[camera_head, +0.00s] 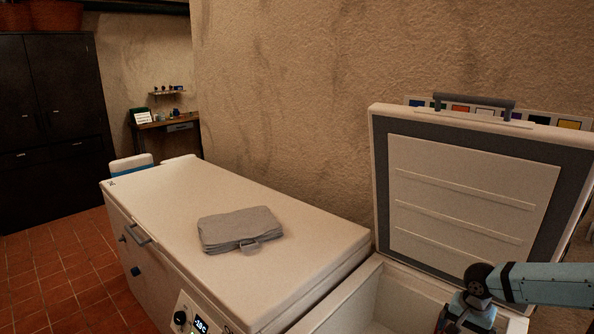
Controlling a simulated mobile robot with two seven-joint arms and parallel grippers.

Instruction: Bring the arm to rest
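My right arm (545,283) comes in from the right edge, light blue with a dark wrist joint. Its wrist hangs over the open chest of a white freezer (345,300) at the lower right. My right gripper (450,322) points down at the bottom edge of the picture. Its fingertips are cut off, so I cannot tell if it is open or holds something. My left gripper and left arm do not show.
The freezer's raised lid (470,190) stands behind my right arm. A closed white chest freezer (165,195) on the left carries a folded grey cloth (235,225). A dark cabinet (45,120) and a small wooden desk (165,123) stand farther back. Tiled floor (55,265) is clear at left.

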